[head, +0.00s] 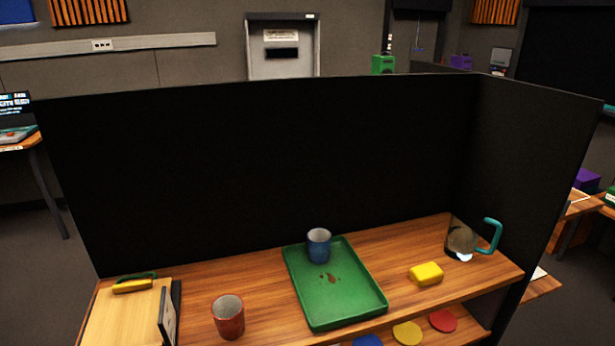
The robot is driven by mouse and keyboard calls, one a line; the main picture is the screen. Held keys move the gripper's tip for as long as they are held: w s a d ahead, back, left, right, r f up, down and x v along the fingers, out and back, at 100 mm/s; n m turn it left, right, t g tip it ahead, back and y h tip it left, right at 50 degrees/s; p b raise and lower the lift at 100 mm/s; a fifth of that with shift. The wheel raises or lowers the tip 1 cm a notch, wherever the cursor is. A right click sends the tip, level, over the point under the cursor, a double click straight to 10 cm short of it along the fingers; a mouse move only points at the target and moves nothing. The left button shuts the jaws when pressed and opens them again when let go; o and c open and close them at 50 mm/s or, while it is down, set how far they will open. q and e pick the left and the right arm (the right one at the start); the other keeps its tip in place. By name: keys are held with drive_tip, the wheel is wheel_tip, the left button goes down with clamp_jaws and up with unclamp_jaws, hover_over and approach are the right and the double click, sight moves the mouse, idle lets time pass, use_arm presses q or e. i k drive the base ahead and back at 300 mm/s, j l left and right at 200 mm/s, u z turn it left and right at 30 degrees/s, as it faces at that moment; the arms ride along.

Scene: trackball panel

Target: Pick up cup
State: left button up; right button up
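Two cups show in the head view. A blue cup (319,245) stands upright at the back end of a green tray (347,321). A red cup (228,318) stands upright on the wooden tabletop (258,270), left of the tray and near the front. Both appear open at the top, and the red cup's pale inside shows. Neither of my grippers is in this view.
A black partition (260,180) closes the back and right. A yellow block (426,273) and a round object with a teal handle (493,236) stand at right. A wooden board (125,315) lies left. Coloured discs (407,333) lie on a lower shelf.

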sight(319, 240)
drive_tip(key=i+l, duration=0.2)
drive_tip(key=l, duration=0.15)
drive_tip(key=i+l, duration=0.4)
drive_tip(key=l, duration=0.25)
